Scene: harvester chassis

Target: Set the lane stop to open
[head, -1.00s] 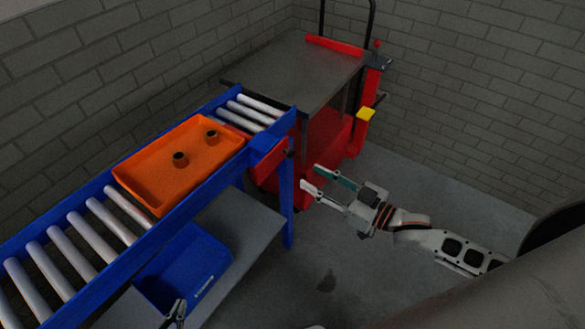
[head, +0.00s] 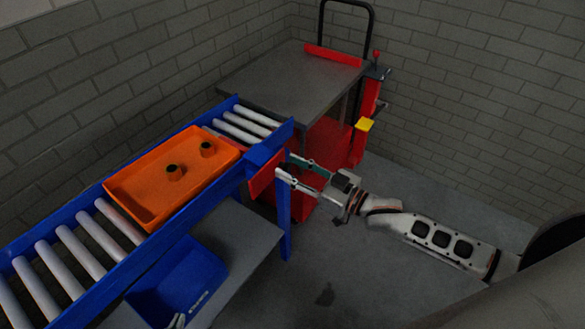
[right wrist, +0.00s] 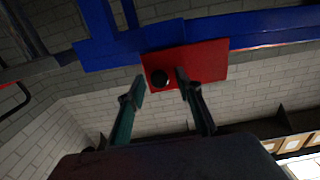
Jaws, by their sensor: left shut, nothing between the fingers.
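The lane stop shows as a red plate (head: 264,173) on the near side of the blue conveyor, close to its far end. In the right wrist view the red plate (right wrist: 208,62) carries a round black knob (right wrist: 159,77). My right gripper (head: 284,164) is open at the plate. In the right wrist view its fingertips (right wrist: 160,74) stand apart on either side of the knob; I cannot tell whether they touch it. In the head view the knob is hidden.
An orange tray (head: 145,197) with two dark round parts sits on the conveyor rollers (head: 70,262). A blue bin (head: 180,282) stands on the grey shelf (head: 245,238) below. A red cart with a grey top (head: 290,80) stands beyond the conveyor end. The floor at right is clear.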

